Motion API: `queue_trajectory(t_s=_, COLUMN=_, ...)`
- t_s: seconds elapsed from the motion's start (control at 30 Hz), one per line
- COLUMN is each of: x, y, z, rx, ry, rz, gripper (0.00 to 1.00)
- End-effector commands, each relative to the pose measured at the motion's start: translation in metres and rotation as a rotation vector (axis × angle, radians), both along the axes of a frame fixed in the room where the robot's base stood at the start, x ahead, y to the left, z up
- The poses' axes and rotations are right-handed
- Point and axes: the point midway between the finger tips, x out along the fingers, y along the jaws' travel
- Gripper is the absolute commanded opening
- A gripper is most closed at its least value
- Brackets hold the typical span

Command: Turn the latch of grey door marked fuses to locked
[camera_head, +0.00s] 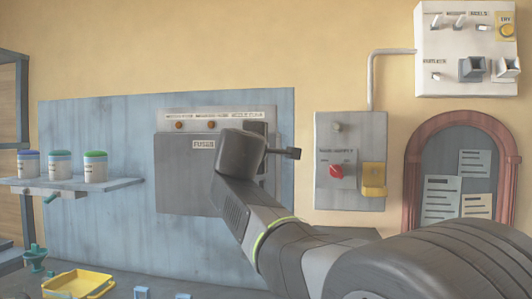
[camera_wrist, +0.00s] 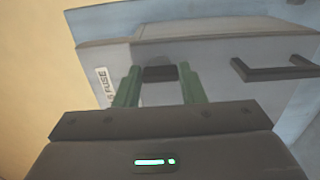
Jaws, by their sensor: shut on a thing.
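The grey door marked FUSES (camera_head: 180,182) is on the wall cabinet, left of centre in the head view. Its face also fills much of the wrist view (camera_wrist: 225,85), with the label (camera_wrist: 102,88) at the left and a dark bar handle (camera_wrist: 272,70) at the right. My gripper (camera_wrist: 160,80) is in front of the door, its two green fingers on either side of a dark grey latch (camera_wrist: 159,73), shut on it. In the head view my wrist hides the fingers and the latch. The latch's exact angle is hard to tell.
A shelf with several jars (camera_head: 94,167) is at the left. A grey box with a red knob (camera_head: 336,171) and a yellow part stands right of the door. A white switch panel (camera_head: 468,50) is higher right. A yellow tray (camera_head: 80,284) lies lower left.

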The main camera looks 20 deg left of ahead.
Motion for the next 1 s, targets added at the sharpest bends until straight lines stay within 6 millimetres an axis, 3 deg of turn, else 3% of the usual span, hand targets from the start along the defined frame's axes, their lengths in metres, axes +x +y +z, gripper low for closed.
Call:
queue_trajectory(t_s=0.47, x=0.0004, y=-0.0001, z=-0.0007, rx=0.013, ry=0.005, rz=-0.001, gripper=0.14)
queue_trajectory(t_s=0.5, x=0.0004, y=-0.0001, z=-0.0008, rx=0.013, ry=0.005, rz=-0.001, gripper=0.42)
queue_trajectory(t_s=0.6, x=0.0003, y=-0.0001, z=-0.0006, rx=0.012, ry=0.004, rz=-0.001, gripper=0.58)
queue_trajectory(t_s=1.0, x=-0.0093, y=-0.0018, z=0.0001, rx=0.013, ry=0.002, rz=0.002, gripper=0.58)
